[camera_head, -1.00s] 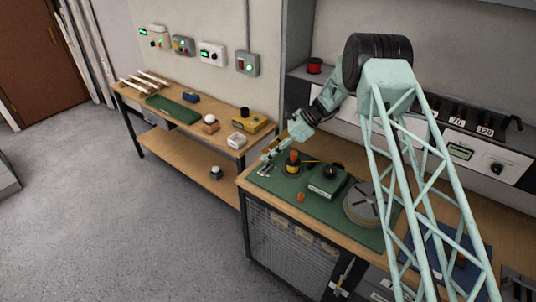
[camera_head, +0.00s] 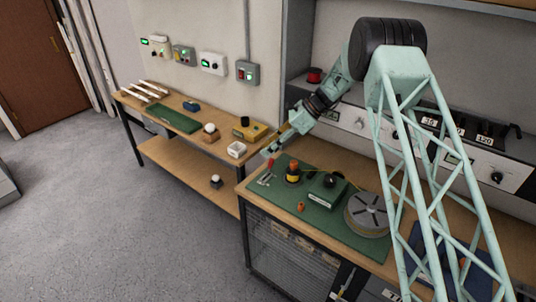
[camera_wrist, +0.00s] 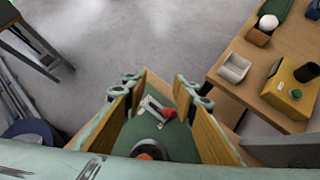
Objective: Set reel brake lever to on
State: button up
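A small lever with a red grip (camera_head: 270,162) stands at the far left corner of the green mat (camera_head: 345,222), by a pale metal bracket (camera_head: 265,179). It looks like the brake lever; no on or off marking is readable. In the wrist view the red grip (camera_wrist: 166,112) lies beside the pale bracket (camera_wrist: 150,106), in the gap between my fingers. My gripper (camera_head: 268,151) is open and empty, close above the lever. In the wrist view its two tan-padded fingers (camera_wrist: 157,98) are spread wide. A grey reel (camera_head: 367,212) lies at the mat's right.
A black and yellow post with an orange top (camera_head: 293,172) stands near the lever. A green box with a black knob (camera_head: 325,190) and a small orange piece (camera_head: 301,206) are also on the mat. A side bench (camera_head: 222,150) with a white tray (camera_head: 237,149) stands to the left.

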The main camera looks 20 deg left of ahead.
jog(key=shift+r, duration=0.7)
jog(key=s+d+r+n+h+b, duration=0.1)
jog(key=s+d+r, duration=0.1)
jog(key=d+r, duration=0.3)
jog(key=s+d+r+n+t+b, duration=0.1)
jog(key=s+d+r+n, duration=0.1)
jog(key=s+d+r, duration=0.3)
jog(key=d+r+n+h+b, duration=0.1)
jog(key=d+r, duration=0.2)
jog(key=r, duration=0.4)
jog(key=s+d+r+n+t+h+b, duration=0.2)
jog(key=s+d+r+n, duration=0.2)
jog(key=s+d+r, duration=0.95)
jog(key=s+d+f+n+t+h+b, duration=0.1)
jog(key=s+d+n+b, duration=0.1)
jog(key=s+d, duration=0.5)
jog(key=s+d+f+n+t+h+b, duration=0.1)
jog(key=s+d, duration=0.7)
jog(key=s, duration=1.2)
jog(key=s+d+f+n+t+h+b, duration=0.2)
jog(key=s+d+n, duration=0.2)
jog(key=s+d, duration=0.4)
jog(key=s, duration=0.5)
jog(key=shift+s+f+n+b, duration=0.25)
jog(key=shift+f+n+b, duration=0.05)
